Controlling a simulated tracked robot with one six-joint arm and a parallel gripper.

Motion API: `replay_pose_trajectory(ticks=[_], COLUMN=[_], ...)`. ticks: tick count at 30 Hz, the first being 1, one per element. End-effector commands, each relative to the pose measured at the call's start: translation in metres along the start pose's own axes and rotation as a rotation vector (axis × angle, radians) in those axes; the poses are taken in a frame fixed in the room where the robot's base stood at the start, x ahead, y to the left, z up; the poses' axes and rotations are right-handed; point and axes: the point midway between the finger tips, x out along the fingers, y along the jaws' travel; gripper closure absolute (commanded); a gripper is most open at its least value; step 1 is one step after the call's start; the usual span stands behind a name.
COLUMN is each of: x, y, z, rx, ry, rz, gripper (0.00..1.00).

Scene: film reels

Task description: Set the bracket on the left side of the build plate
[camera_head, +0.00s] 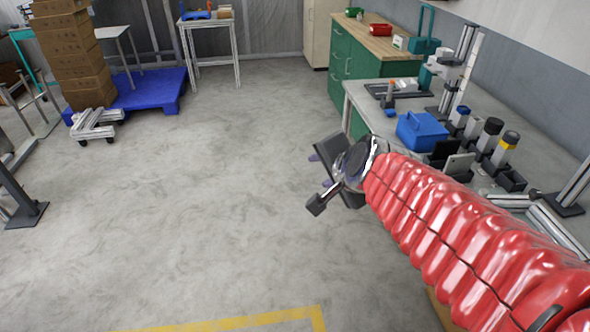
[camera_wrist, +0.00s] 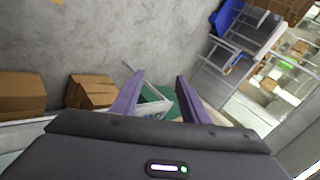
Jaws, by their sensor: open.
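My gripper (camera_head: 320,170) is in the air over bare floor, to the left of the grey workbench, and nothing shows between its jaws. In the wrist view its two purple fingers (camera_wrist: 158,80) stand wide apart with a gap between them. A dark flat plate (camera_head: 377,89) lies on the far part of the bench; I cannot tell whether it is the build plate. A small light grey piece (camera_head: 408,83) lies beside it, too small to name as the bracket. Neither the bracket nor the build plate can be made out for sure in the wrist view.
The grey bench (camera_head: 358,93) also holds a blue bin (camera_head: 422,132), upright cylinders (camera_head: 490,135) and a metal column stand (camera_head: 462,65). A green cabinet (camera_head: 352,60) stands beyond. Stacked cartons (camera_head: 75,50) sit on a blue pallet (camera_head: 150,90). The middle floor is clear.

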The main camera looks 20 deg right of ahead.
Motion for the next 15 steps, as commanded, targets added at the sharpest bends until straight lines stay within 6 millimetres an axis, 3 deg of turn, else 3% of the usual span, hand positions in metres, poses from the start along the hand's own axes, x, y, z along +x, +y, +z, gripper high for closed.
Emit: replay_pose_trajectory(ticks=[3,6,10,15], x=[-0.028,-0.051,-0.079,-0.098], y=[0.017,0.04,0.072,0.097], z=[0.04,0.064,0.079,0.082], rx=[-0.351,-0.643,-0.966,-1.184], ry=[-0.1,-0.178,-0.261,-0.322], rz=[0.055,0.108,0.175,0.229], gripper=[0.59,0.59,0.59,0.59])
